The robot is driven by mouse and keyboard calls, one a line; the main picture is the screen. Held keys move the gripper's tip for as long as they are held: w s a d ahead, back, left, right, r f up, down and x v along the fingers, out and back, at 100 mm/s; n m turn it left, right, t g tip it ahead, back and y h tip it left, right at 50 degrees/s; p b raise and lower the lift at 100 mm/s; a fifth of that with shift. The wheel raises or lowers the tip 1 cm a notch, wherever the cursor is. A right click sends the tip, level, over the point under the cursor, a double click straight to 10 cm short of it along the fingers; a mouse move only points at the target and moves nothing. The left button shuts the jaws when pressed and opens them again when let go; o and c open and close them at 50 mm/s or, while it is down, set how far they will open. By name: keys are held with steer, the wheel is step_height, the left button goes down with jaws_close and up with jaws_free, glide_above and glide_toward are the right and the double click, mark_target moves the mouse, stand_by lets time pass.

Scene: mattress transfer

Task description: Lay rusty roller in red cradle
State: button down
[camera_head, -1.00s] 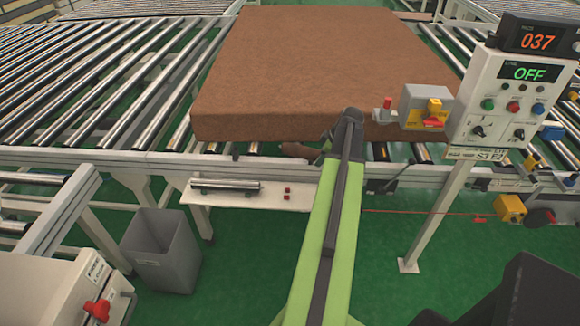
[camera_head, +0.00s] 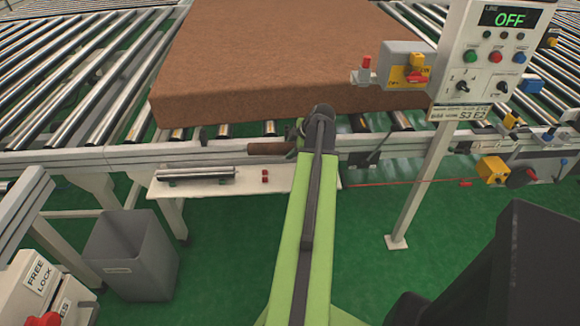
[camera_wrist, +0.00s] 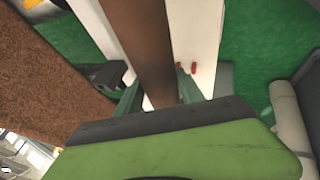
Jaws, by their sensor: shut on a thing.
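The rusty roller (camera_head: 268,148) is a brown cylinder, held at the end of my arm near the conveyor's front rail. It runs up the middle of the wrist view (camera_wrist: 143,40). My gripper (camera_wrist: 160,95) is shut on it, with one green finger on each side. In the head view, my wrist hides the roller's right part. The red cradle (camera_head: 265,176) shows as two small red blocks on a white shelf, below the roller in the picture. The red blocks also show just right of the roller in the wrist view (camera_wrist: 187,68).
A silver roller (camera_head: 195,174) lies on the white shelf (camera_head: 225,190), left of the red blocks. A brown mattress (camera_head: 280,60) covers the conveyor behind. A control post (camera_head: 425,180) stands to the right and a grey bin (camera_head: 130,255) to the left.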

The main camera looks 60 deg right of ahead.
steer(key=shift+f+n+b, duration=0.3)
steer(key=shift+f+b, duration=0.05)
steer(key=shift+f, duration=0.6)
steer(key=shift+r, duration=0.1)
step_height(320, 180, down, 9)
steer(key=b, duration=0.8)
steer(key=shift+r, duration=0.2)
steer(key=c, duration=0.7)
jaws_free()
steer(key=shift+s, duration=0.1)
steer(key=shift+o, duration=0.2)
